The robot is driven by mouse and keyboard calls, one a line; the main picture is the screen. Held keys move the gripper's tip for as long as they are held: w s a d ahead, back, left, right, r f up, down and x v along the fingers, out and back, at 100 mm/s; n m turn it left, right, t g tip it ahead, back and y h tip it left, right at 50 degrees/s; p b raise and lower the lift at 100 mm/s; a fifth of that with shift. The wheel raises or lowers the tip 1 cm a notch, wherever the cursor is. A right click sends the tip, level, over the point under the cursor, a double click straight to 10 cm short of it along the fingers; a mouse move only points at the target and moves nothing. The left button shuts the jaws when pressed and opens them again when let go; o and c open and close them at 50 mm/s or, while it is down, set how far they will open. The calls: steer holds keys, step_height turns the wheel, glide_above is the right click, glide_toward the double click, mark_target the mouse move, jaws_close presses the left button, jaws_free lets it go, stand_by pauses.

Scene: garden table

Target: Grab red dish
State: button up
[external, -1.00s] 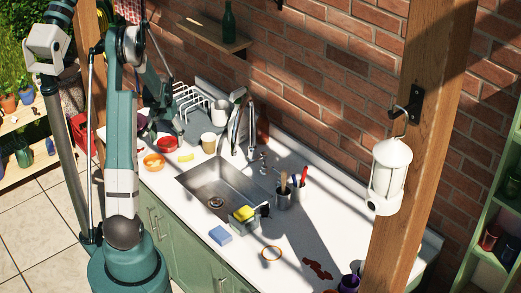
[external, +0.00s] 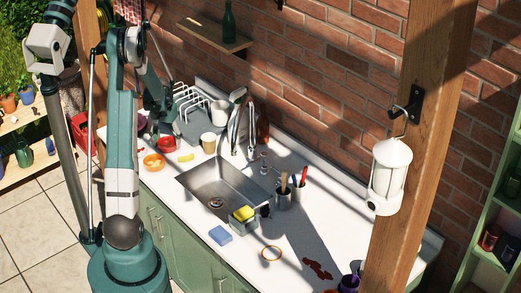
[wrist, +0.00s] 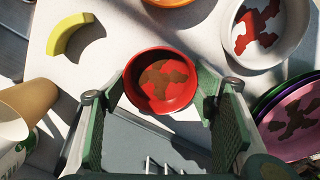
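The red dish (wrist: 161,81) is a small round bowl with brown stains inside, lying in the middle of the wrist view. In the external view the red dish (external: 167,143) sits at the far left end of the white counter, partly hidden. My gripper (wrist: 163,88) is open, with one green finger on each side of the dish's near part. The dish seems to be between or just beyond the fingertips; I cannot tell whether they touch it. In the external view my gripper (external: 157,124) is above the counter beside the dish, its fingertips hard to make out.
An orange bowl (external: 154,161), a yellow curved piece (wrist: 72,33) and a cup (external: 208,143) are nearby. A stained white bowl (wrist: 264,32) and stacked purple and green plates (wrist: 296,129) are to the right in the wrist view. A wire rack (external: 190,99) stands behind.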

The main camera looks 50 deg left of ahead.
mark_target(168, 147)
steer(key=shift+c, duration=0.8)
steer(key=shift+r, duration=0.1)
step_height(168, 147, up, 10)
stand_by(0.7)
